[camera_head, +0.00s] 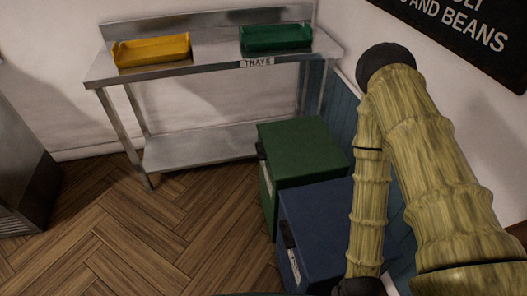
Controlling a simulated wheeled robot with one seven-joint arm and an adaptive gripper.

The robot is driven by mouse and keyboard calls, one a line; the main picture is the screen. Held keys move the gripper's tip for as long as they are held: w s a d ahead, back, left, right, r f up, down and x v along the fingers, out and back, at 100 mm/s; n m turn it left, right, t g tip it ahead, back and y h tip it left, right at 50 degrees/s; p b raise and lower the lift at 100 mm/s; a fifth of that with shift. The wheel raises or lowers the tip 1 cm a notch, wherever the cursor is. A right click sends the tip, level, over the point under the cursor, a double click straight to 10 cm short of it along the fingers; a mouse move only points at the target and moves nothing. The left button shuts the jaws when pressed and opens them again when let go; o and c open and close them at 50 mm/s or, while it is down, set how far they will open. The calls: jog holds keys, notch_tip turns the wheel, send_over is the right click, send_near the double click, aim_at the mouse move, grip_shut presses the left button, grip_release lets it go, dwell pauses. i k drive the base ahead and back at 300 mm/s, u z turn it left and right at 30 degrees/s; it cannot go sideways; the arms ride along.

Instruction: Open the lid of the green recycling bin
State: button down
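The green recycling bin (266,202) stands on the floor right of centre, close to the right-hand wall. Its flat green lid (300,150) looks shut. A small dark part, perhaps a handle, shows at the lid's left edge. My arm, bamboo-patterned with dark joints, rises on the right, bends at a dark elbow and comes down over the blue bin. My gripper is not in view; the arm's lower end runs out at the bottom edge. The visible arm does not appear to touch the green lid.
A blue bin (318,212) stands directly in front of the green one, partly behind my arm. A steel table (215,62) behind holds a yellow tray (152,50) and a green tray (276,38). A metal cabinet (22,165) stands at left. The wooden floor (150,235) between is clear.

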aim_at(294, 149)
jog(key=k, duration=0.5)
jog(key=u, duration=1.35)
jog(key=i, duration=0.6)
jog(key=z, duration=0.45)
